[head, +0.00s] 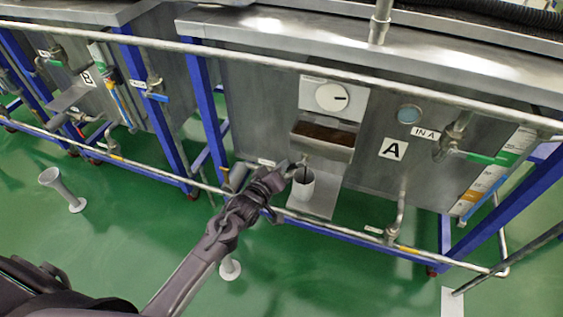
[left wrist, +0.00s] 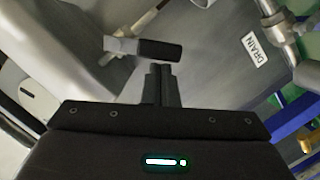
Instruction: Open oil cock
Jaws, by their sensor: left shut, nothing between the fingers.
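In the left wrist view a black handle (left wrist: 161,50) on a grey metal stem (left wrist: 121,45) lies crosswise just beyond the fingertips. My left gripper (left wrist: 160,70) is shut with nothing between its fingers. The fingertips are close to the handle; I cannot tell whether they touch it. In the head view the gripper hides most of the cock. My right gripper is not in view.
Tank A's front carries a white dial (head: 331,97), a brown tray (head: 322,140) and a green-handled valve (head: 485,157). A DRAIN label (left wrist: 257,48) and metal pipe sit to the right in the wrist view. A long rail (head: 400,92) crosses the front. White stands (head: 62,188) are on the green floor.

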